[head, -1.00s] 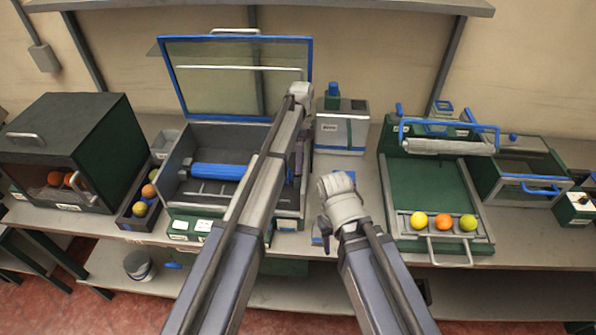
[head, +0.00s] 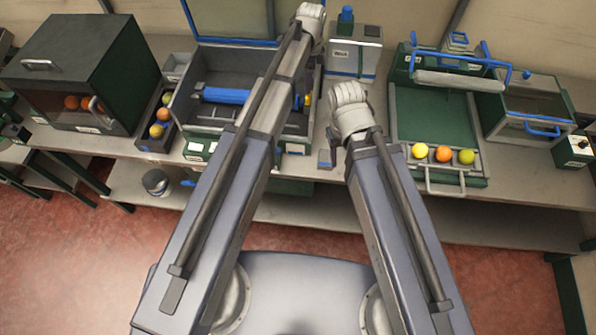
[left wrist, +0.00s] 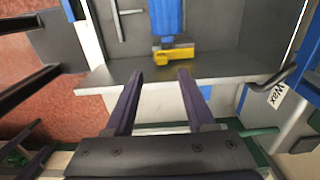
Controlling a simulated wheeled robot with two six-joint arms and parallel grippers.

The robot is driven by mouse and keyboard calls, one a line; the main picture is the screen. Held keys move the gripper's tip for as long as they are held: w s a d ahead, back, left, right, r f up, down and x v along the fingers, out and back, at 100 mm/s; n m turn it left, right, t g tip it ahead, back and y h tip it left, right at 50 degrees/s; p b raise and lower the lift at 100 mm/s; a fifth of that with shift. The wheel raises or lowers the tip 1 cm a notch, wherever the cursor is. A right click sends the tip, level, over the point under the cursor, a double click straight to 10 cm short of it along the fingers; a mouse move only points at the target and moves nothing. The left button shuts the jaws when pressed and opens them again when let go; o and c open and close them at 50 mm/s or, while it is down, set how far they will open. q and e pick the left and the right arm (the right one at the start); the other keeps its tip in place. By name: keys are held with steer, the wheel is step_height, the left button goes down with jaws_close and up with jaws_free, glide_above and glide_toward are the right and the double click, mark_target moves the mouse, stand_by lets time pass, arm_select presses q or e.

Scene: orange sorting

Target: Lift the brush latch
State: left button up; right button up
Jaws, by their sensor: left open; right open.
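The blue brush (head: 227,96) lies across the grey open-lidded machine. At its right end is a small yellow latch (head: 307,99), partly hidden by my left arm. In the left wrist view the yellow latch (left wrist: 175,54) sits at the end of the blue brush (left wrist: 167,16), just beyond and between the fingertips. My left gripper (left wrist: 160,73) is open and empty, and its fingers show no contact with the latch. In the head view its fingers are mostly hidden by the arm. My right gripper (head: 333,137) is open, low in front of the bench middle, partly hidden by its wrist.
A green tray machine (head: 430,120) with several fruits along its front stands at right. A dark box (head: 75,75) and a narrow fruit tray (head: 152,143) stand at left. A white canister with a blue cap (head: 354,55) stands behind. The machine's grey wall (left wrist: 102,80) lies close to the left fingers.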

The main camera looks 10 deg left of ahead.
arm_select(q)
steer(key=s+f+n+b, duration=0.7)
steer(key=s+b, duration=0.1)
steer(key=s, duration=0.5)
steer(key=s+f+n+y+b, duration=0.1)
steer(key=s+f+n+b, duration=0.6)
steer(key=s, duration=0.6)
steer(key=shift+s+f+b, duration=0.4)
steer(key=shift+f+b, duration=0.2)
arm_select(e)
step_height(320, 180, down, 15)
steer(key=shift+f, duration=0.15)
arm_select(q)
steer(key=w+r+m+p, duration=0.4)
steer(key=w+r+p, duration=0.1)
steer(key=w, duration=0.4)
steer(key=w+r+m+p, duration=0.5)
steer(key=w, duration=0.4)
steer(key=w+r+m+h+p, duration=0.1)
steer(key=w+r+m+p, duration=0.3)
steer(key=w, duration=0.4)
steer(key=shift+w+r+m+p, duration=0.2)
steer(key=shift+r+p, duration=0.25)
steer(key=shift+p, duration=0.05)
steer(key=shift+w+r+m+p, duration=0.2)
steer(key=shift+r+p, duration=0.25)
arm_select(e)
step_height(320, 180, up, 16)
